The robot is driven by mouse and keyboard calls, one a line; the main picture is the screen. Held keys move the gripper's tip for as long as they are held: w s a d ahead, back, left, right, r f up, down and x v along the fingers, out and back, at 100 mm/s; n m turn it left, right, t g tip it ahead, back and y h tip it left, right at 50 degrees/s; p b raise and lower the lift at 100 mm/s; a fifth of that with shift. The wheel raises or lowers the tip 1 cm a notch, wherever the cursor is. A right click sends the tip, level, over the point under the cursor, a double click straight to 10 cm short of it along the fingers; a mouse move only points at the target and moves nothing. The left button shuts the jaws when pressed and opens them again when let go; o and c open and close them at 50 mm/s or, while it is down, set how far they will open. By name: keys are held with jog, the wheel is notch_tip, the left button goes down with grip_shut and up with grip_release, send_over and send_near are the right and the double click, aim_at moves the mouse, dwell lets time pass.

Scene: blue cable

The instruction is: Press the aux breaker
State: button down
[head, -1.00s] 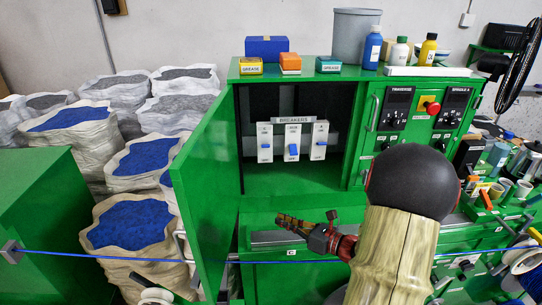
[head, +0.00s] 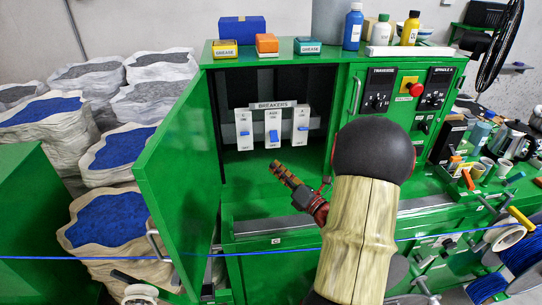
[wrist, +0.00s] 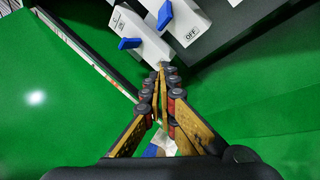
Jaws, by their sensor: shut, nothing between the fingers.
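Three white breakers hang in a row under a "BREAKERS" label inside the open green cabinet. The aux breaker (head: 273,121) is the middle one, and its blue lever (head: 273,136) sits around mid-height on it. My gripper (head: 276,166) is shut and empty, pointing up and left into the cabinet opening, below the breakers and apart from them in the head view. In the wrist view, my gripper's fingertips (wrist: 165,68) are together near the lower ends of two white breakers with blue levers; which two I cannot tell.
The cabinet's green door (head: 175,180) stands open on the left. A left breaker (head: 243,130) and a right breaker (head: 301,125) flank the middle one closely. A control panel with a red button (head: 415,90) is at the right. A blue cable (head: 90,258) runs across the front.

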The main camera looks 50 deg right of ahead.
aim_at(274, 136)
jog(key=b+x, duration=0.1)
jog(key=x, duration=0.8)
jog(key=shift+w+a, duration=0.1)
jog(key=shift+w, duration=0.1)
jog(key=shift+d+r+b, duration=0.1)
jog(key=shift+d+b, duration=0.2)
jog(key=shift+s+d+r, duration=0.35)
jog(key=shift+s+r, duration=0.1)
jog(key=shift+s, duration=0.3)
jog(key=shift+s+d+r, duration=0.3)
jog(key=shift+s+r, duration=0.1)
jog(key=shift+s, duration=0.3)
